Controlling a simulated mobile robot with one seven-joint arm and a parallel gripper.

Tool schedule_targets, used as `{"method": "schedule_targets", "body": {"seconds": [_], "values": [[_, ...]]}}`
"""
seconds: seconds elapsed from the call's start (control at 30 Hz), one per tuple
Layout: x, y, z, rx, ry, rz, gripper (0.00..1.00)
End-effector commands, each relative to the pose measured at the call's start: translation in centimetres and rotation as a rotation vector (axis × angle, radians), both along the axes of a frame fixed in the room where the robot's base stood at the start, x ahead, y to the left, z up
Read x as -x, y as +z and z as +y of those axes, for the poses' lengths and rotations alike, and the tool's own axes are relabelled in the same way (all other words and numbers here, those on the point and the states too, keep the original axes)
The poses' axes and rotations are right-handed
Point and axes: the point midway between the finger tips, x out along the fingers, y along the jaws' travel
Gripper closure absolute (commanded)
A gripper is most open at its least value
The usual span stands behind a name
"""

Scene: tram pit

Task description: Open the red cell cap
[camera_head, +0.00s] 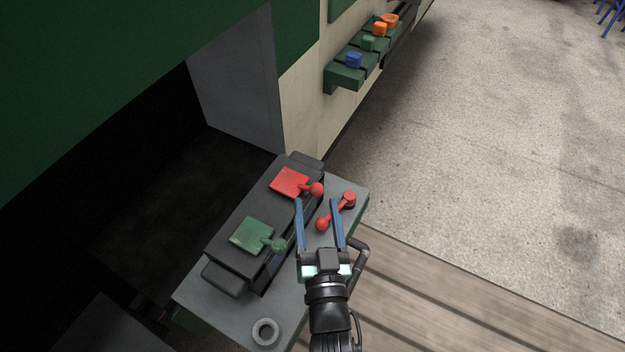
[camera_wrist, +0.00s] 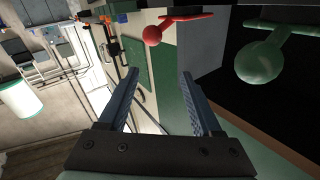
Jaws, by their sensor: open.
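The red cell cap (camera_head: 289,182) is a flat square plate with a ball knob (camera_head: 316,189), on top of the dark battery box (camera_head: 238,204). It looks closed. In the wrist view its red ball knob (camera_wrist: 152,36) shows beyond the fingertips, between them and a little above. My gripper (camera_head: 318,201) is open, with two blue fingers and nothing between them. In the head view its fingertips are just below the red knob, apart from it as far as I can tell. My gripper also shows in the wrist view (camera_wrist: 160,74).
A green cap (camera_head: 251,236) with a green ball knob (camera_wrist: 259,62) is beside the red one. A red two-ended lever (camera_head: 335,212) lies on the grey tabletop (camera_head: 211,305), partly behind my right finger. A grey ring (camera_head: 265,332) is at the front. A green shelf (camera_head: 343,83) holds small coloured parts.

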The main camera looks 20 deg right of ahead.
Motion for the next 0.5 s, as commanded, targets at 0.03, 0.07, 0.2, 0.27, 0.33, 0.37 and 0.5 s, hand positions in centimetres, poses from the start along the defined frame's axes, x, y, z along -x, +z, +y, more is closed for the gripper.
{"method": "schedule_targets", "body": {"seconds": [0.03, 0.07, 0.2, 0.27, 0.33, 0.37, 0.5], "values": [[1.0, -2.2, -0.1, -0.012, -0.006, 0.020, 0.34], [1.4, -2.8, -0.1, -0.016, -0.007, 0.026, 0.34], [1.6, -3.8, -0.2, -0.023, -0.010, 0.035, 0.34], [1.0, -3.8, -0.4, -0.023, -0.009, 0.035, 0.34], [0.1, -3.7, -0.7, -0.023, -0.010, 0.033, 0.34], [-0.4, -3.6, -0.8, -0.024, -0.010, 0.033, 0.34], [-2.9, -3.6, -1.6, -0.022, -0.009, 0.033, 0.34]]}}
